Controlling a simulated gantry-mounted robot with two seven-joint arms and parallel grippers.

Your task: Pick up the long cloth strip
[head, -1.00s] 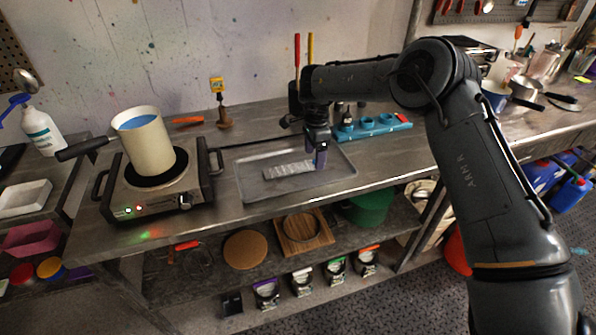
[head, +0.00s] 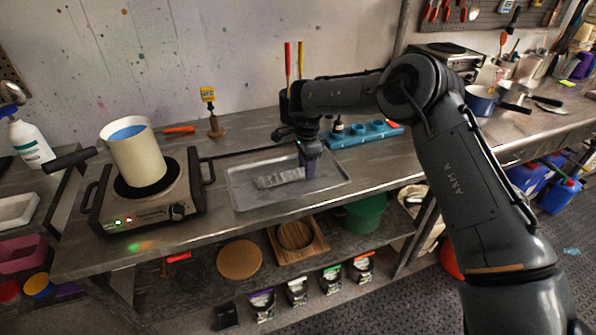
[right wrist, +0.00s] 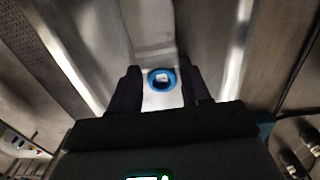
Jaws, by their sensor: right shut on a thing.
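The long cloth strip (head: 280,178) is pale grey-white and lies in a shallow metal tray (head: 243,205). My right gripper (head: 308,172) points down at the strip's right end, inside the tray. In the right wrist view, its two dark fingers (right wrist: 160,92) stand on either side of the strip (right wrist: 150,28), shut on its end. A blue ring with a pale centre (right wrist: 162,80) shows on the strip between the fingers. The rest of the strip runs away from the gripper along the tray. My left gripper is not in view.
A hot plate (head: 150,208) with a cream pot (head: 137,160) stands left of the tray. A blue holder (head: 365,135) lies behind the tray at right. A small yellow-topped stand (head: 212,115) is behind. Bare metal bench lies at the tray's front edge.

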